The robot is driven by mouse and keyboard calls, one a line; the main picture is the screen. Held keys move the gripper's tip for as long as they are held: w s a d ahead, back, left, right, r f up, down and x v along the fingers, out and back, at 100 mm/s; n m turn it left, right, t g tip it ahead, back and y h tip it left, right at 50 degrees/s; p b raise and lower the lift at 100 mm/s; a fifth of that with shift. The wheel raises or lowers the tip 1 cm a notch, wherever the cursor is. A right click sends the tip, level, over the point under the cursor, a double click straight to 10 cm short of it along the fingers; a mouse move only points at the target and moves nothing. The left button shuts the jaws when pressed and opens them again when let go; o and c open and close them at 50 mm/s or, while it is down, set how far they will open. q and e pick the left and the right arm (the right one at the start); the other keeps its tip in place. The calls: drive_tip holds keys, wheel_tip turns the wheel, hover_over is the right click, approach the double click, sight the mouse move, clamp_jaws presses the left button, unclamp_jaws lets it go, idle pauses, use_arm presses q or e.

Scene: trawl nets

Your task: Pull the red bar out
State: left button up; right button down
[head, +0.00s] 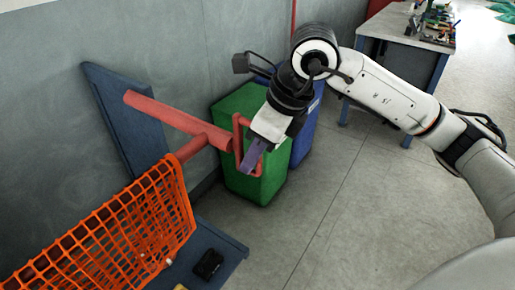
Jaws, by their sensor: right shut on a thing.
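The red bar (172,115) sticks out from a blue upright board (125,125) by the wall, with a thicker red sleeve and a loop-shaped red handle (237,130) at its near right end. My right gripper (254,158) reaches down at this handle from the upper right and is shut on it. The fingers partly hide the handle. My left gripper is not in view.
A green bin (252,185) and a blue bin (306,135) stand right behind the handle. A dark blue bench surface (215,250) holds a small black object (208,264). A table (400,27) with clutter stands at the top right. The grey floor at right is clear.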

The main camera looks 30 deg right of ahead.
drive_tip(key=shift+s+a, duration=0.35)
drive_tip(key=shift+s, duration=0.05)
drive_tip(key=c, duration=1.8)
unclamp_jaws()
drive_tip(key=shift+d, duration=0.15)
drive_tip(key=shift+r, duration=0.15)
drive_tip(key=shift+d+r, duration=0.1)
drive_tip(key=shift+r, duration=0.15)
drive_tip(key=v, duration=0.9)
drive_tip(key=shift+s+d+r, duration=0.1)
drive_tip(key=shift+r, duration=0.15)
